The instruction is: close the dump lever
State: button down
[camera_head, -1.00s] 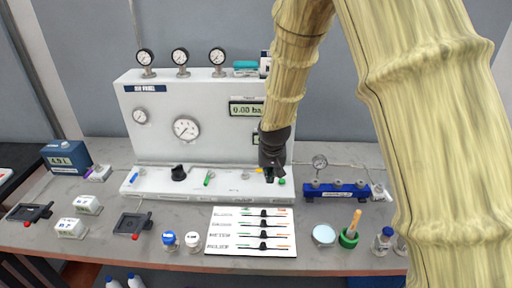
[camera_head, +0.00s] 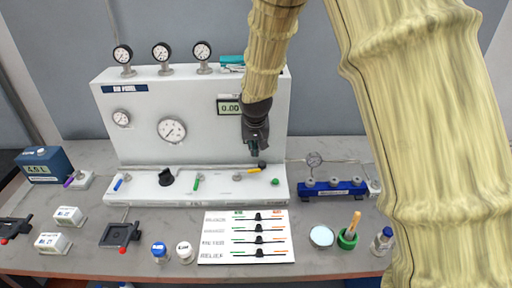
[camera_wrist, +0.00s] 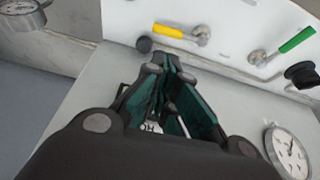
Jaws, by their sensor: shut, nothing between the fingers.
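The dump lever is not legibly labelled. The valve lever nearest my gripper has a yellow handle (camera_head: 254,171) pointing right from its grey valve body (camera_head: 237,178), on the white panel's low ledge. In the wrist view the yellow handle (camera_wrist: 172,31) lies beyond my fingertips, with a dark round knob (camera_wrist: 143,45) by its end. My gripper (camera_head: 254,150) is shut and empty, just above the yellow handle and apart from it. The closed fingers also show in the wrist view (camera_wrist: 166,75).
The ledge also holds a blue lever (camera_head: 119,184), a black knob (camera_head: 166,177), a green lever (camera_head: 197,185) and a green button (camera_head: 275,182). Gauges and a display (camera_head: 229,107) are on the panel behind. A blue manifold (camera_head: 333,188) stands to the right.

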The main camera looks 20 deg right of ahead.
aim_at(248, 171)
jog(key=p+x, duration=0.2)
jog(key=x, duration=0.4)
jog(key=shift+s, duration=0.1)
jog(key=w+f, duration=0.1)
jog(key=w+f+p, duration=0.1)
jog(key=f, duration=0.1)
jog(key=shift+w, duration=0.1)
jog(key=shift+s+r, duration=0.25)
jog(key=shift+s, duration=0.15)
jog(key=shift+w+d+f, duration=0.1)
jog(key=shift+w+f, duration=0.15)
jog(key=shift+w, duration=0.05)
jog(key=shift+s, duration=0.1)
